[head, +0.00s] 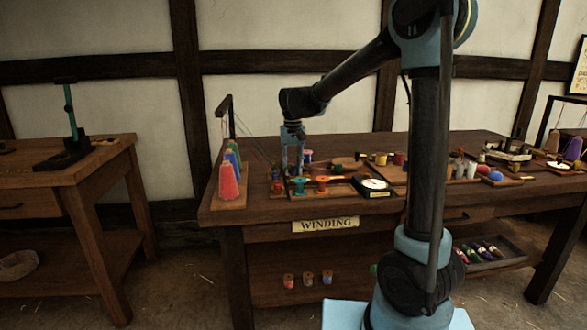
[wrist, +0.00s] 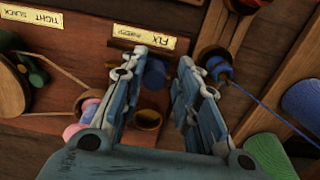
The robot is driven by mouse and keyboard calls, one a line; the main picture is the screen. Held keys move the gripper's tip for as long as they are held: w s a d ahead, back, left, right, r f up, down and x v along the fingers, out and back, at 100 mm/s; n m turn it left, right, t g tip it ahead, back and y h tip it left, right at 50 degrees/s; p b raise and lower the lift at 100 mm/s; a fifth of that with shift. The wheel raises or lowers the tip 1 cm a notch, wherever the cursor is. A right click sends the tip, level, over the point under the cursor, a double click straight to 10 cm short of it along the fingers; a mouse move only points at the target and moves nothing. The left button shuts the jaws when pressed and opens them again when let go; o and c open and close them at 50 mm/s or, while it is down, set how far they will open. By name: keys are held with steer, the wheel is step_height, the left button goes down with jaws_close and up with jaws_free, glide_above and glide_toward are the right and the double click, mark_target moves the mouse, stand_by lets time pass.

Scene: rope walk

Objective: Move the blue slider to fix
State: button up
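My gripper (wrist: 160,75) points down at the winding table in the wrist view, its two fingers spread apart. In the head view my gripper (head: 292,160) is over the left part of the tabletop. A round blue piece, seemingly the blue slider (wrist: 154,73), shows between and beyond the fingertips, partly hidden by the left finger. I see a gap on its right side; I cannot tell its height relative to the fingers.
Another label reads TIGHT and SLACK (wrist: 33,18). A brass-coloured ring (wrist: 148,118) is between the fingers. A blue spool with thread (wrist: 218,68) lies right of them. Coloured cones (head: 229,178) stand at the table's left edge, and a white dial (head: 374,184) sits right of my gripper.

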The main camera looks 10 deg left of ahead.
steer(key=shift+d, duration=0.25)
steer(key=shift+r, duration=3.55)
steer(key=shift+d, duration=0.1)
steer(key=s+d+f, duration=0.1)
steer(key=s+d, duration=0.3)
steer(key=d, duration=0.3)
steer(key=s+d+f+m+t, duration=0.1)
steer(key=s+d, duration=0.3)
steer(key=d, duration=0.3)
steer(key=s+d+f, duration=0.1)
steer(key=s+d, duration=0.3)
steer(key=d, duration=0.3)
steer(key=s+d+f+m+t, duration=0.1)
steer(key=s+d+f+m, duration=0.1)
steer(key=s+d+f, duration=1)
steer(key=s+f, duration=0.2)
steer(key=s, duration=0.2)
steer(key=shift+f, duration=0.15)
